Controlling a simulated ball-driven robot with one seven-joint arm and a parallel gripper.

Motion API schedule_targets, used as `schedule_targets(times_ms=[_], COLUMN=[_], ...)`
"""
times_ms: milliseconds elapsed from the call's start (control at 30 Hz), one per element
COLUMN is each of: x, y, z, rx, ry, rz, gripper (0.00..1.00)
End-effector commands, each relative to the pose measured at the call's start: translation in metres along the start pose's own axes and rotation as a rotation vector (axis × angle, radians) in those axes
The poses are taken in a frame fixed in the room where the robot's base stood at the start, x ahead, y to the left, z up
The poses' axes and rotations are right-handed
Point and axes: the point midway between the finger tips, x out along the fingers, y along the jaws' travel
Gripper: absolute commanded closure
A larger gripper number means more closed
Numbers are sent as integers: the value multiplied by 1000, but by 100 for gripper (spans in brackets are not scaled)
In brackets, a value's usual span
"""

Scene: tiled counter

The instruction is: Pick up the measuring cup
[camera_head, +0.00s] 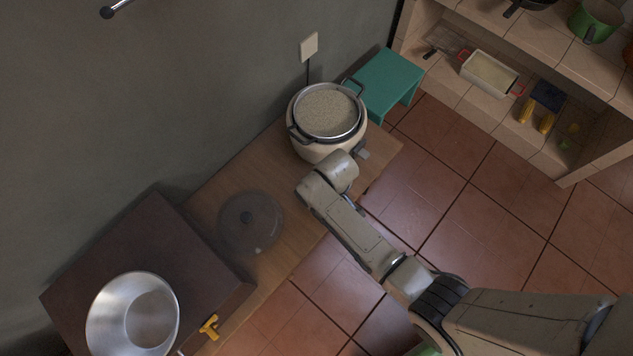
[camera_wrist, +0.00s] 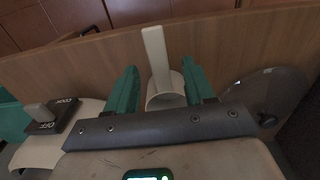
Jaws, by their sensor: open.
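The measuring cup (camera_wrist: 165,94) is pale cream, with a round bowl and a long flat handle pointing up in the wrist view. It is on the wooden counter (camera_wrist: 70,75). My gripper (camera_wrist: 159,66) is open, with its green fingers on either side of the cup. The right finger is very close to the bowl; I cannot tell whether it touches. In the head view the cup is hidden behind my arm, and the fingers do not show.
A rice cooker (camera_head: 312,150) full of grain stands beside the end of my arm. A clear lid (camera_head: 252,222) lies on the counter; it also shows in the wrist view (camera_wrist: 275,92). A metal bowl (camera_head: 103,318) sits on a dark box (camera_head: 160,232). A green stool (camera_head: 388,78) is beyond the cooker.

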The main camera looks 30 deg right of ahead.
Motion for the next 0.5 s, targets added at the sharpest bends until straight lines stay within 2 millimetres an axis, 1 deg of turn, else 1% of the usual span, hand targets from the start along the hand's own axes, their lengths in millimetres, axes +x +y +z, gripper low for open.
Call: schedule_targets(times_ms=[167, 333, 400, 500], x=[18, 43, 50, 52], y=[0, 0, 1, 1], z=[0, 0, -1, 0], rx=[0, 0, 0, 0], ry=[-1, -1, 0, 0], rz=[0, 0, 0, 0], gripper=[47, 47, 47, 47])
